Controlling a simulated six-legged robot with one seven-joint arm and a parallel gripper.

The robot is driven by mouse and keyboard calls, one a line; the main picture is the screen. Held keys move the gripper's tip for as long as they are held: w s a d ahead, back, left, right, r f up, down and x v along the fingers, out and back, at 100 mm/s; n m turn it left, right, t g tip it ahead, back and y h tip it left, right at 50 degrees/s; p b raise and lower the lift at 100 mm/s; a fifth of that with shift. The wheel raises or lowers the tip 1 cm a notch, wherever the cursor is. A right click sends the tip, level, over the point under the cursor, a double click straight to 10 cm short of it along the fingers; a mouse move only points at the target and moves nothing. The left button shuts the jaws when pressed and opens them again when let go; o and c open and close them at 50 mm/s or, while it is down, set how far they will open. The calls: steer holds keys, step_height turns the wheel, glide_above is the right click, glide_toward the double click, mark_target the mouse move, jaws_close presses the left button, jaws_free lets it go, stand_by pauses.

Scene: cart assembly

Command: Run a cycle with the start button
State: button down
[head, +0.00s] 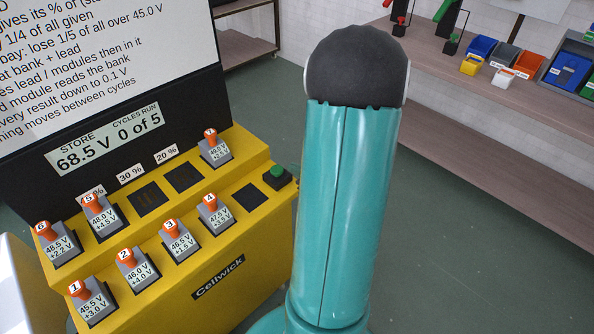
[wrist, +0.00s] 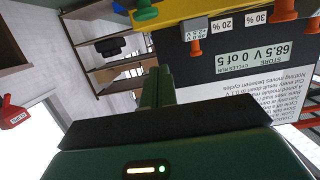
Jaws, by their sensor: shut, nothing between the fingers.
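The yellow Cellwick console (head: 160,305) stands at the left in the head view. A green button (head: 278,172) sits on a dark base at its right front corner; it also shows at the top of the wrist view (wrist: 145,13). The display (head: 110,138) reads STORE 68.5 V and CYCLES RUN 0 of 5; it appears upside down in the wrist view (wrist: 270,60). My gripper (wrist: 157,75) is shut and empty, with its fingertips apart from the button in the picture. The head view does not show the gripper.
Several grey modules with orange knobs stand on the console, one (head: 214,152) at its back right. Empty dark slots (head: 149,198) lie between them. A text board (head: 95,55) rises behind. A bench (head: 480,130) with coloured bins (head: 480,46) is at the right. Green floor lies between.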

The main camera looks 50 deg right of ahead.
glide_above(281, 181)
steer(key=shift+a+f, duration=0.1)
steer(key=shift+f, duration=0.75)
step_height(281, 181, down, 2)
steer(key=shift+f, duration=1)
